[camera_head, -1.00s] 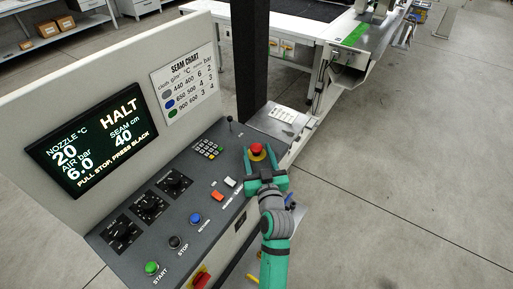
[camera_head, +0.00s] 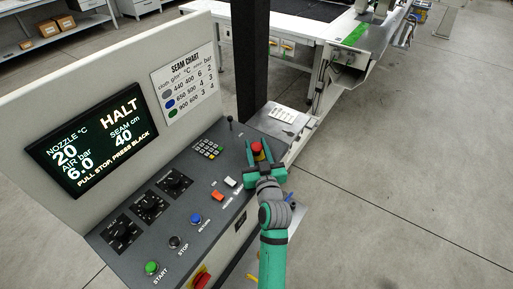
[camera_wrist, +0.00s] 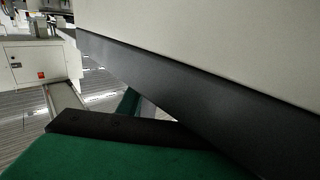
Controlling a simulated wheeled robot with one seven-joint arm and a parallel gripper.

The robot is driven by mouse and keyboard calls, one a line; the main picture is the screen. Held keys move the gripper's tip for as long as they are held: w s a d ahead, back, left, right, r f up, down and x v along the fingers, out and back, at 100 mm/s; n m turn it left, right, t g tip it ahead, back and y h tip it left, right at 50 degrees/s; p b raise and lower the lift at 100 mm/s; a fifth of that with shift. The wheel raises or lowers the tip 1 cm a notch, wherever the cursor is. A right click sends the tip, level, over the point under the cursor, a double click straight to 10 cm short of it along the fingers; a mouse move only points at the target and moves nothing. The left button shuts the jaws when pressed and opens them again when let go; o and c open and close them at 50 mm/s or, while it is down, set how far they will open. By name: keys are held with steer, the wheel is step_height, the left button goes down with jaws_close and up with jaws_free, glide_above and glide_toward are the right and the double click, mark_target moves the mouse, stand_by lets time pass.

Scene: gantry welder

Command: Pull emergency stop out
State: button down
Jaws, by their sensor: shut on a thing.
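The emergency stop (camera_head: 257,147) is a red mushroom button with a yellow part below it, at the right end of the sloping control panel (camera_head: 205,185). The display (camera_head: 93,140) reads HALT and "PULL STOP, PRESS BLACK". The wrist view shows a green and black finger (camera_wrist: 120,145) close up against a dark panel edge; the button is not visible there.
Near the gripper are a keypad (camera_head: 208,149), a white switch (camera_head: 230,182) and an orange switch (camera_head: 217,196). Further left are a blue button (camera_head: 196,219), a black button (camera_head: 178,242), a green button (camera_head: 151,267) and several dials. Open floor (camera_head: 400,180) lies to the right.

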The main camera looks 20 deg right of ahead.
steer(key=shift+r, duration=0.35)
steer(key=c, duration=1.2)
jaws_free()
steer(key=shift+s+f, duration=0.1)
steer(key=shift+s, duration=0.4)
steer(key=s, duration=0.3)
steer(key=s+a, duration=0.1)
steer(key=s, duration=0.5)
steer(key=shift+s+a, duration=0.15)
steer(key=shift+s, duration=0.25)
